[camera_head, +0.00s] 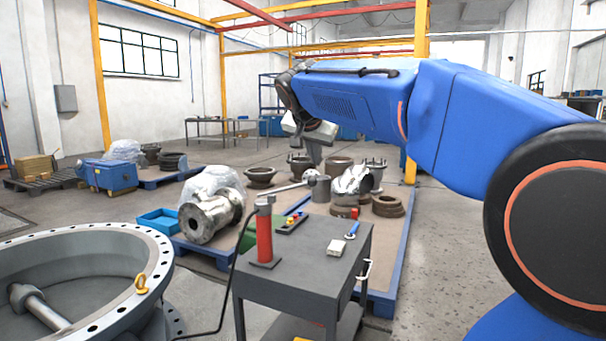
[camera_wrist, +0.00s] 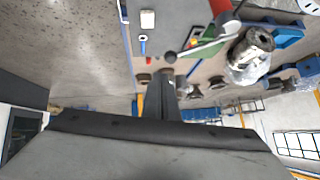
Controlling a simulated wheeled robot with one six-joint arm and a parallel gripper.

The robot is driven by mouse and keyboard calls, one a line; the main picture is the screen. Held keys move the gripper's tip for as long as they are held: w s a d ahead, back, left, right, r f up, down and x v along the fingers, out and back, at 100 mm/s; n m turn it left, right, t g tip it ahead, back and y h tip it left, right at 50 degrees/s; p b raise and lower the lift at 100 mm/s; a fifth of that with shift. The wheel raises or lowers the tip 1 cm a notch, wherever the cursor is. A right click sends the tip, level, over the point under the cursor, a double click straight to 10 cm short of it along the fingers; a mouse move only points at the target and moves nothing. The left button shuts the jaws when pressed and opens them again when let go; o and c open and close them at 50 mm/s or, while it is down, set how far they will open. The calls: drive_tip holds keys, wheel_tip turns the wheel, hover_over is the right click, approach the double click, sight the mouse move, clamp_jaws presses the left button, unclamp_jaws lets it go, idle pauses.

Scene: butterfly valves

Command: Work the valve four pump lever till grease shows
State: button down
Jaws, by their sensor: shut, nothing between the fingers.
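A red hand pump (camera_head: 264,235) stands upright on a grey cart top. Its silver lever (camera_head: 287,188) slants up to the right and ends in a dark ball knob (camera_head: 310,176). My gripper (camera_head: 314,160) is shut and empty just above the knob, pointing down. In the wrist view the shut fingers (camera_wrist: 167,76) end close to the knob (camera_wrist: 170,57); I cannot tell if they touch it. A large grey round valve body (camera_head: 95,234) lies at the left, with a yellow fitting (camera_head: 142,285) on its rim. I see no clear grease.
The grey cart (camera_head: 300,270) also carries a small tray of coloured parts (camera_head: 292,222), a pale block (camera_head: 336,247) and a blue-handled tool (camera_head: 352,231). A black hose (camera_head: 232,280) runs from the pump toward the valve. Pallets with flanged parts (camera_head: 211,215) stand behind. Floor at right is clear.

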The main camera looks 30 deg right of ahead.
drive_tip(key=w+a+r+g+h, duration=0.1)
drive_tip(key=w+a+r, duration=0.2)
drive_tip(key=r, duration=0.3)
drive_tip(key=shift+w+a+n, duration=0.15)
drive_tip(key=shift+n, duration=0.25)
drive_tip(key=s+a+f+x, duration=0.1)
drive_tip(key=f+x, duration=0.1)
drive_tip(key=x, duration=1)
drive_tip(key=shift+s+f, duration=0.15)
drive_tip(key=shift+f, duration=0.3)
wheel_tip(320, 180, down, 10)
drive_tip(key=s+d+m+t+y, duration=0.1)
drive_tip(key=s+d+t, duration=0.1)
drive_tip(key=shift+s+m+y, duration=0.3)
drive_tip(key=shift+s+y, duration=0.1)
